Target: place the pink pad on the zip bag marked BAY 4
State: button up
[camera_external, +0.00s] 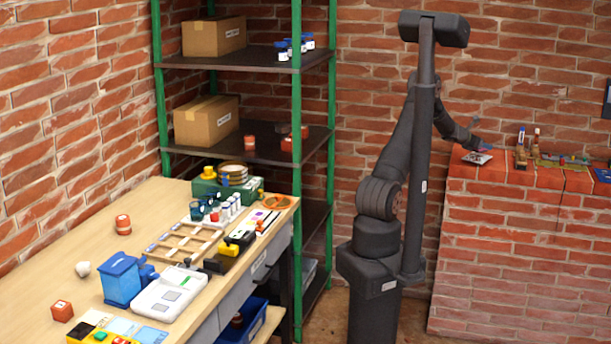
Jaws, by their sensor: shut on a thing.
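My gripper (480,149) is at the left end of the brick wall's top, low over a small pale, flat thing (477,158). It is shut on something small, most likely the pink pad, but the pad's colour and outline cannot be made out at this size. The pale thing may be a zip bag; no BAY 4 marking is readable, and I cannot tell whether it touches what my gripper holds.
On the brick wall's top (508,178), bottles (528,141) and a greenish strip of small items (563,160) stand right of my gripper. A crowded wooden workbench (60,255) is at left. A green-post shelf (297,130) holds cardboard boxes (207,122).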

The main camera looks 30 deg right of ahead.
jog(key=shift+f, duration=1.05)
jog(key=shift+f, duration=0.1)
jog(key=shift+f, duration=0.1)
jog(key=o, duration=1)
jog(key=shift+o, duration=0.2)
jog(key=shift+r, duration=0.3)
jog(key=v, duration=1.2)
